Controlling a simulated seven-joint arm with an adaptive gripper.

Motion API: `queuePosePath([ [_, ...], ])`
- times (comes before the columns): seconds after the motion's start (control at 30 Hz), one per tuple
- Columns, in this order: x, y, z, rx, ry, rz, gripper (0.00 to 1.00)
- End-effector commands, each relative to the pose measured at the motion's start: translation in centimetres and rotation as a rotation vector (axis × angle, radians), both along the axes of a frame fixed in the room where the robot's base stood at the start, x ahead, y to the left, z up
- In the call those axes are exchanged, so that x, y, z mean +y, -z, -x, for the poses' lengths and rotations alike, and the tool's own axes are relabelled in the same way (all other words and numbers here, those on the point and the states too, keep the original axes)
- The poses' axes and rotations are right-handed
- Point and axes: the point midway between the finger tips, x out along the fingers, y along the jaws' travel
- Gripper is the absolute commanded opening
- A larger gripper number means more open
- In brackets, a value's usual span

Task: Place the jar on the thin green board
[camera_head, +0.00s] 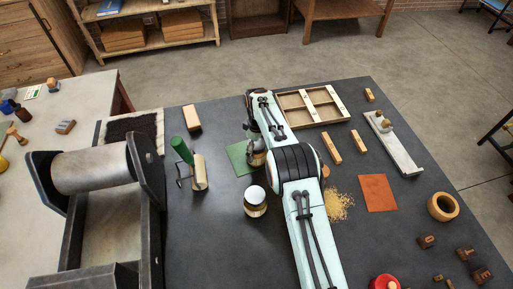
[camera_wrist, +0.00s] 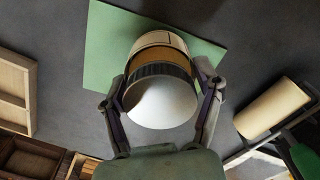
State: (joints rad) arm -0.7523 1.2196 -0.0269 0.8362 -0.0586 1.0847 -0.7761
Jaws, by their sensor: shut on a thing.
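The jar (camera_wrist: 163,85) has a white lid, a dark band and an amber body with a pale label. My gripper (camera_wrist: 162,92) is shut on it, one finger on each side. The thin green board (camera_wrist: 105,55) lies flat beyond the jar in the wrist view, and the jar overlaps it there. In the head view the held jar (camera_head: 257,158) is at the right edge of the green board (camera_head: 237,154), partly hidden by my arm. I cannot tell whether the jar touches the board.
A second white-lidded jar (camera_head: 255,201) stands in front of the board. A roller with a green handle (camera_head: 182,150) lies left of it. A large press (camera_head: 95,190) fills the left, and a divided wooden tray (camera_head: 312,106) lies behind right. Dark tabletop is clear at front centre.

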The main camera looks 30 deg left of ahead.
Motion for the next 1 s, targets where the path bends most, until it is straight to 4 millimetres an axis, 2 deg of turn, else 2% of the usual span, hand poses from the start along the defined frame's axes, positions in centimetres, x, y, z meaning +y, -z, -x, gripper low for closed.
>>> queuePosePath([
  [0.1, 0.0, 0.3, 0.0, 0.0, 0.0, 0.0, 0.25],
  [0.13, 0.0, 0.3, 0.0, 0.0, 0.0, 0.0, 0.72],
  [0.2, 0.0, 0.3, 0.0, 0.0, 0.0, 0.0, 0.92],
  [0.53, 0.0, 0.2, 0.0, 0.0, 0.0, 0.0, 0.92],
  [0.63, 0.0, -0.5, -0.1, -0.002, 0.0, -0.002, 0.92],
  [0.77, 0.1, -2.8, -0.1, -0.004, -0.001, -0.004, 0.92],
  [1.0, 0.0, -8.4, -0.1, -0.004, 0.0, -0.004, 0.92],
])
